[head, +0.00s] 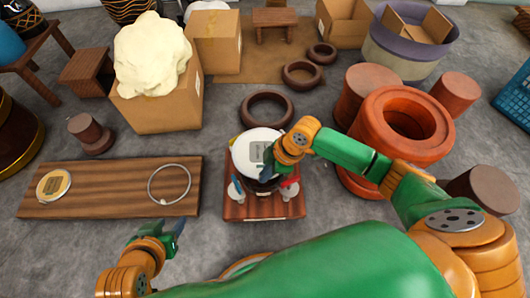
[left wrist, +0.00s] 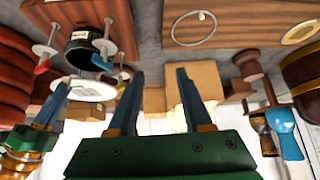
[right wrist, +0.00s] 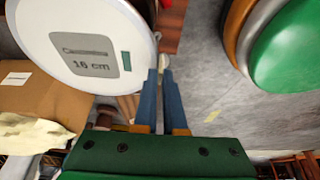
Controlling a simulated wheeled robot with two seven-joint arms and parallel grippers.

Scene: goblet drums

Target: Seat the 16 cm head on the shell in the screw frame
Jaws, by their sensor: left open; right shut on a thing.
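The 16 cm head (head: 248,148) is a white disc with a grey label, which reads "16 cm" in the right wrist view (right wrist: 95,30). My right gripper (head: 267,172) is shut on its rim and holds it over the screw frame (head: 262,210). The frame has a wooden base and upright screws with pale discs. The shell (left wrist: 88,52) shows dark between the screws in the left wrist view; the head (left wrist: 92,88) appears apart from it there. From the head camera the head and my gripper mostly hide the shell. My left gripper (head: 172,232) is open and empty, left of the frame's front.
A wooden board (head: 112,192) at left holds a metal ring (head: 170,184) and a smaller gold-rimmed head (head: 54,186). A dark ring (head: 267,109) lies behind the frame. Large terracotta forms (head: 408,120) stand at right. Bare floor lies between board and frame.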

